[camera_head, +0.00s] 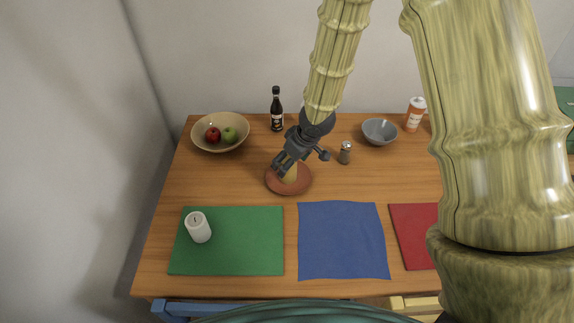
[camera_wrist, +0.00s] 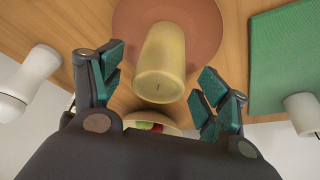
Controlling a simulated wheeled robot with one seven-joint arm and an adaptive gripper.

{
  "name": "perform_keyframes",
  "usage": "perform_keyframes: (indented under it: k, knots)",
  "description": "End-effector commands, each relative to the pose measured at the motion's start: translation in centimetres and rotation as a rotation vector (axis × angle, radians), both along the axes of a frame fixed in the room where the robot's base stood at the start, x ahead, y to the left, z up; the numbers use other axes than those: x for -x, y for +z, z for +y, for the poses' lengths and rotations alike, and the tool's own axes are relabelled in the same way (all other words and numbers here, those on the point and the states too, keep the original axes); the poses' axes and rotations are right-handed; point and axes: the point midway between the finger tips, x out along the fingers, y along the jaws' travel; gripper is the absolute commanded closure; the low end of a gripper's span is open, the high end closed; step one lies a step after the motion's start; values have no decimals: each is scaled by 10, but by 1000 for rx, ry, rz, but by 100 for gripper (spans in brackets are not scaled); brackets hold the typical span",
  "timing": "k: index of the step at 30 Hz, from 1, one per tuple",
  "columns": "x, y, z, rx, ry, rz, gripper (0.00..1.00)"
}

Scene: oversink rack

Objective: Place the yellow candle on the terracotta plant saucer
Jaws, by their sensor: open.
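The yellow candle (camera_head: 291,172) stands on the round terracotta plant saucer (camera_head: 301,187) in the middle of the table. In the head view my gripper (camera_head: 283,169) partly covers the candle. My gripper (camera_wrist: 160,80) is open, with one finger on each side of the candle and visible gaps between the pads and the candle.
A fruit bowl (camera_head: 239,144), a dark bottle (camera_head: 277,112), a shaker (camera_head: 345,153), a grey bowl (camera_head: 380,133) and an orange-white bottle (camera_head: 414,115) stand behind. A white candle (camera_head: 198,229) stands on a green mat (camera_head: 250,250). A blue cloth (camera_head: 342,240) and red mat (camera_head: 413,235) lie in front.

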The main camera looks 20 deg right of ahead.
Motion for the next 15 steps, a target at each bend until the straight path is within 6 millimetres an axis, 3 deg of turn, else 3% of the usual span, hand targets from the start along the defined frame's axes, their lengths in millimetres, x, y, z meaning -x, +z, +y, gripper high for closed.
perform_keyframes:
  k: [6, 15]
  knots:
    - [10, 30, -6, -3, -1, -2, 25]
    - [20, 56, -11, -2, -1, -1, 25]
